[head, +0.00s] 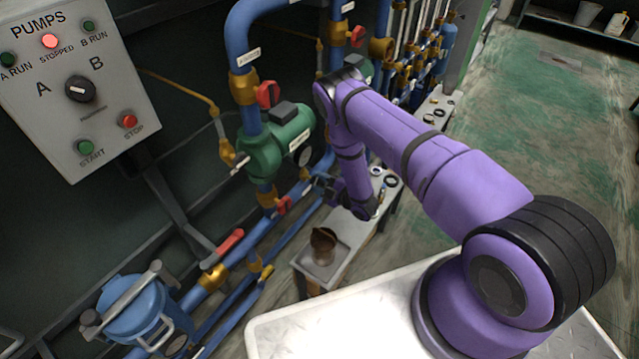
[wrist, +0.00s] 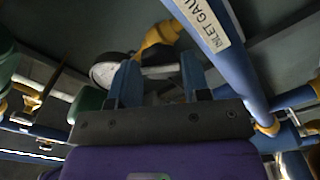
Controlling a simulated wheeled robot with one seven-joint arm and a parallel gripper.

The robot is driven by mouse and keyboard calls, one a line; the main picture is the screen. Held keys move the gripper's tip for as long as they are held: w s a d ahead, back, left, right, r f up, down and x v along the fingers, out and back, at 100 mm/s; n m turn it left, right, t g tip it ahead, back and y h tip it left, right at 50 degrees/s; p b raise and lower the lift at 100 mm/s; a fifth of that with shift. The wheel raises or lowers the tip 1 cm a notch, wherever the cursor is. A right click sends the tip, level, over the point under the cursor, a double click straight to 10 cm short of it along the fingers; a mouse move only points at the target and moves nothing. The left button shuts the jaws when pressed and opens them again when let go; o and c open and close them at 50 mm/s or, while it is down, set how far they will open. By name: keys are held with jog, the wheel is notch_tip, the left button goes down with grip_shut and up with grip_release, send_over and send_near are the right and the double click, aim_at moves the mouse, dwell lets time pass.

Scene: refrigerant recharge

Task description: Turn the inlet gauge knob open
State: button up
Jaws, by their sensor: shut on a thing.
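In the wrist view, the inlet gauge knob (wrist: 160,72) shows as a pale grey bar between my two fingers, just below a brass fitting (wrist: 158,36). My gripper (wrist: 161,66) is shut on it, with one finger at each end of the bar. The blue pipe to the right carries a label (wrist: 205,24) that reads "INLET GAU", cut off by the frame edge. A round gauge (wrist: 104,72) sits left of the fingers, partly hidden. In the head view my gripper (head: 318,187) is among the pipes right of the green pump (head: 275,150), and the knob cannot be made out.
A pump control box (head: 75,85) with a lit red lamp hangs at the upper left. Red valve handles (head: 229,241) and blue pipes surround my gripper. A narrow bench (head: 345,240) with a brown pot (head: 323,240) stands below. The green floor at the right is open.

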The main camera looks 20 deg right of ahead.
jog(key=shift+n, duration=1.1)
jog(key=n, duration=0.3)
jog(key=o, duration=0.9)
jog(key=shift+d+n, duration=0.1)
jog(key=shift+n, duration=0.2)
jog(key=v, duration=0.7)
